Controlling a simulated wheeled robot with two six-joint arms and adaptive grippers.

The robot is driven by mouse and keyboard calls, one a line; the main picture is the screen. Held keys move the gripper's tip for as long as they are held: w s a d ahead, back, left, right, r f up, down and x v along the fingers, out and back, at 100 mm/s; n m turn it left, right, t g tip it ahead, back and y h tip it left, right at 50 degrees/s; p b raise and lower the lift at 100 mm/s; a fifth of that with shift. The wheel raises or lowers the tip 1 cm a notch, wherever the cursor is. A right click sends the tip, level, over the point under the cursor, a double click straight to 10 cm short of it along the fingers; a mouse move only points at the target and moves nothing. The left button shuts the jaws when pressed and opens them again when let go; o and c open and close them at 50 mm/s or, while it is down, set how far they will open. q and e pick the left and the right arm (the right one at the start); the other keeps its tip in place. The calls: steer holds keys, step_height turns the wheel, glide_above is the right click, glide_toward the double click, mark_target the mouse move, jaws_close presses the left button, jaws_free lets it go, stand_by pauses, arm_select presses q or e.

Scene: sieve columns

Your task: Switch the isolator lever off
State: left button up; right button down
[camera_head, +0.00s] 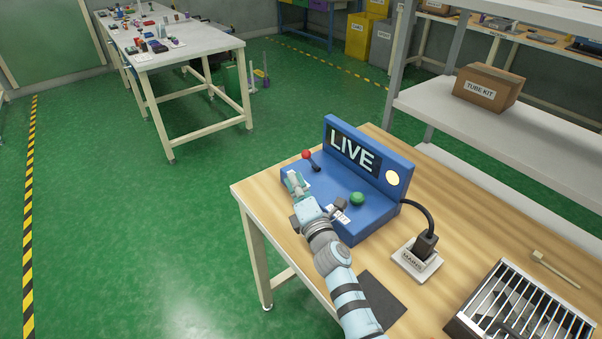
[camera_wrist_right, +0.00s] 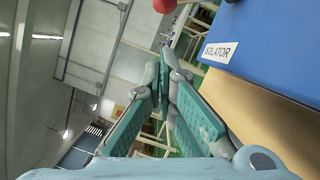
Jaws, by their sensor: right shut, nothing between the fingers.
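The blue isolator unit (camera_head: 335,226) stands on the wooden bench, and its dark panel reads LIVE. The isolator lever (camera_head: 306,155) has a red ball knob on a short dark stem and leans to the upper left in the head view. My right gripper (camera_head: 294,182) is shut and empty, just in front of the lever and apart from the knob. In the right wrist view, its fingers (camera_wrist_right: 164,85) are together. The red knob (camera_wrist_right: 165,5) is cut off at the top edge there, and the ISOLATOR label (camera_wrist_right: 220,52) is at the right. My left gripper is out of view.
A green button (camera_head: 357,198) and a pale yellow lamp (camera_head: 392,178) are on the unit. A black cable runs to a plug in the MAINS socket (camera_head: 417,264). A slatted metal tray (camera_head: 470,322) sits at the right. Open floor lies left of the bench.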

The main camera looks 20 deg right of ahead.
mark_target(311, 160)
steer(key=shift+w+d+r, duration=0.35)
steer(key=shift+w+d, duration=0.25)
steer(key=shift+w, duration=0.1)
steer(key=shift+w+d+r, duration=0.3)
steer(key=shift+w+d, duration=0.3)
steer(key=shift+w, duration=0.1)
steer(key=shift+p, duration=0.35)
steer(key=shift+d+r+m+p, duration=0.15)
steer(key=shift+r+m+p, duration=0.15)
steer(key=shift+p, duration=0.25)
